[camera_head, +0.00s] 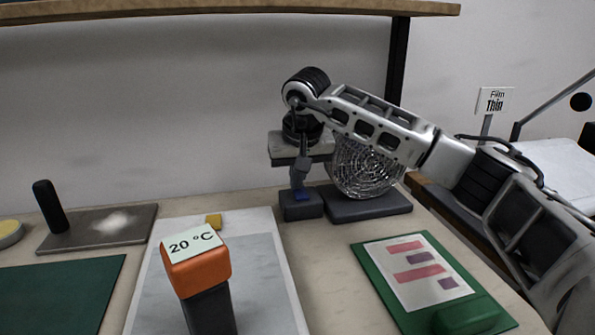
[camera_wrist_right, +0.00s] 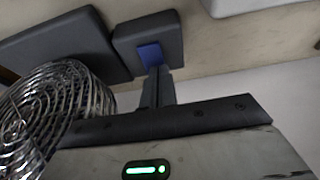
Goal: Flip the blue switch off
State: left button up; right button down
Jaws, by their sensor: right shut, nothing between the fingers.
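The blue switch (camera_head: 302,196) sits on a small dark grey block (camera_head: 300,211) at the back of the table. It also shows in the right wrist view as a blue rectangle (camera_wrist_right: 150,55). My right gripper (camera_head: 301,180) points down just above the switch, shut and empty. In the right wrist view its fingertips (camera_wrist_right: 156,72) reach the near edge of the blue part. I cannot tell whether they touch it. The fingers hide part of the switch, and its tilt is unclear. My left gripper is not in view.
A wire-caged fan (camera_head: 362,170) on a dark base (camera_head: 372,207) stands right beside the switch block, behind my arm. A green board with a printed card (camera_head: 415,270) lies at front right. An orange-topped block labelled 20 °C (camera_head: 198,268) stands at front centre. A shelf (camera_head: 220,8) hangs above.

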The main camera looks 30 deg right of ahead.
jog(key=shift+w+f+p, duration=0.1)
jog(key=shift+f+p, duration=0.05)
jog(key=shift+p, duration=0.15)
jog(key=shift+f, duration=0.1)
jog(key=shift+s+a, duration=0.2)
jog(key=shift+s, duration=0.65)
